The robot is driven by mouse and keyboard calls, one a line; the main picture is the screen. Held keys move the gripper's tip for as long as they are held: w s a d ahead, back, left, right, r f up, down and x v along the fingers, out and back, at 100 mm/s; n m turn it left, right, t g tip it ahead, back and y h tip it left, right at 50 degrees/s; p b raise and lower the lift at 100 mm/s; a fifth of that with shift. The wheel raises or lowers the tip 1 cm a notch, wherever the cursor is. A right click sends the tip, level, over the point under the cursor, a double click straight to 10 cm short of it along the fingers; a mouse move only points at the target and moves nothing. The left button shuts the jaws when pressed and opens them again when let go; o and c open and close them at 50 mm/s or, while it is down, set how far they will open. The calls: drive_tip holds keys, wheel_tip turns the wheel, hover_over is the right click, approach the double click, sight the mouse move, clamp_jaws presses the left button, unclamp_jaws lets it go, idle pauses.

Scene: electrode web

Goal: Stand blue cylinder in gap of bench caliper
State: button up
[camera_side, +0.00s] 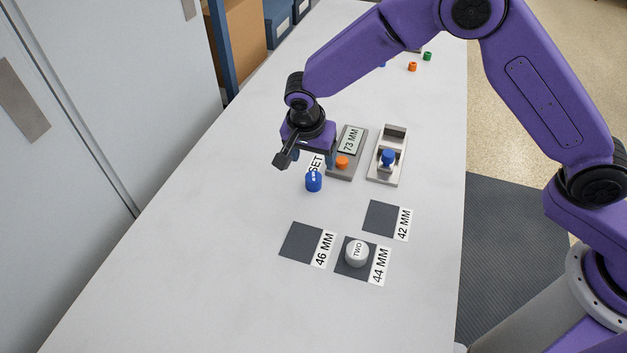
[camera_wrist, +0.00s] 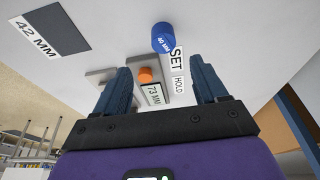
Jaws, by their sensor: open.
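A blue cylinder (camera_side: 313,181) with a white mark stands on the white table, just in front of my gripper (camera_side: 314,160) in the side view. In the wrist view the blue cylinder (camera_wrist: 163,38) shows beyond the fingertips, apart from both fingers. My gripper (camera_wrist: 161,68) is open and empty. A grey display unit (camera_side: 346,165) reads 73 MM and has an orange button (camera_side: 342,162). To its right is a grey frame (camera_side: 376,178), which looks like the bench caliper. A blue piece (camera_side: 388,157) sits in it; I cannot tell whether it is a knob or a cylinder.
Dark pads (camera_side: 301,242) labelled 46 MM, 44 MM and 42 MM lie nearer the camera. A white cylinder (camera_side: 357,253) marked TWO stands on the 44 MM pad. Small orange (camera_side: 412,66) and green (camera_side: 428,56) pieces lie far back. The table's left side is clear.

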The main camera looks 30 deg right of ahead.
sight(313, 176)
drive_tip(key=x, duration=0.5)
drive_tip(key=shift+a+x, duration=0.15)
drive_tip(key=shift+x, duration=1.15)
drive_tip(key=shift+a+x, duration=0.1)
drive_tip(key=shift+x, duration=1.2)
drive_tip(key=shift+w, duration=0.2)
drive_tip(key=c, duration=1.2)
